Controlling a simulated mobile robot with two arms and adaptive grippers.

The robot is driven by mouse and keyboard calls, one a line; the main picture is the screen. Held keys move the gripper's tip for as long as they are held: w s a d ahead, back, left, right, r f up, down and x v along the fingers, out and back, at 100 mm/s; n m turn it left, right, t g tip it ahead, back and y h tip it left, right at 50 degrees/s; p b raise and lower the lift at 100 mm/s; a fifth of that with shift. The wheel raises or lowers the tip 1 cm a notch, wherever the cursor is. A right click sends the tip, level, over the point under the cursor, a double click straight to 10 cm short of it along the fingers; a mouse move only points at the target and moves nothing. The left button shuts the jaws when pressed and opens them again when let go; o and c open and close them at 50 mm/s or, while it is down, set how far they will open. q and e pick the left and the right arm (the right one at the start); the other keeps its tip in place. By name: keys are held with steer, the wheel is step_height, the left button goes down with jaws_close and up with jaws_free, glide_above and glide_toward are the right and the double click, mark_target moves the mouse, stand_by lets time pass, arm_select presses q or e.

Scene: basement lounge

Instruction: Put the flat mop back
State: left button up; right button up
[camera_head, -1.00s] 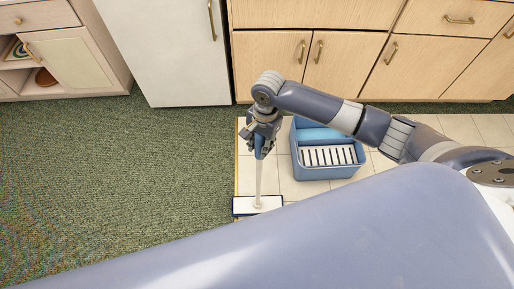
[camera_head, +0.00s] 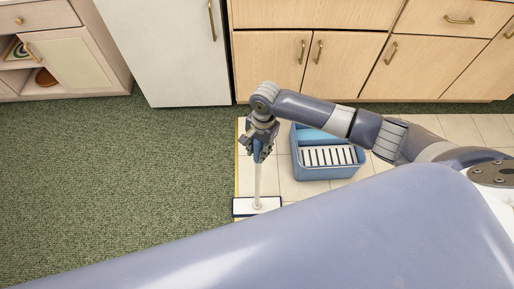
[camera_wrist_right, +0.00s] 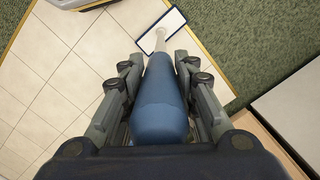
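The flat mop has a blue grip, a white pole and a flat white head with a dark blue edge. Its head (camera_head: 257,206) rests at the left edge of the tiled floor in the head view. My right gripper (camera_head: 260,142) is shut around the mop's blue grip (camera_wrist_right: 160,105), which lies between both fingers in the right wrist view. The pole stands roughly upright above the head. A blue bucket (camera_head: 327,172) with a white slatted insert stands on the tiles to the right of the mop. My left gripper is not in view.
Wooden cabinets (camera_head: 310,62) and a white appliance-like door (camera_head: 165,50) line the back. A pale shelf unit (camera_head: 80,60) stands at the far left. Green carpet (camera_head: 110,180) left of the tiles is clear. A yellowish strip borders the tiles.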

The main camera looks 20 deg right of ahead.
steer(key=o, duration=0.3)
steer(key=shift+r, duration=0.1)
steer(key=r, duration=0.8)
steer(key=d+r, duration=0.1)
steer(key=r, duration=0.3)
steer(key=shift+w+r+p, duration=0.1)
steer(key=shift+w+p, duration=0.2)
steer(key=shift+w, duration=0.1)
steer(key=shift+s, duration=0.1)
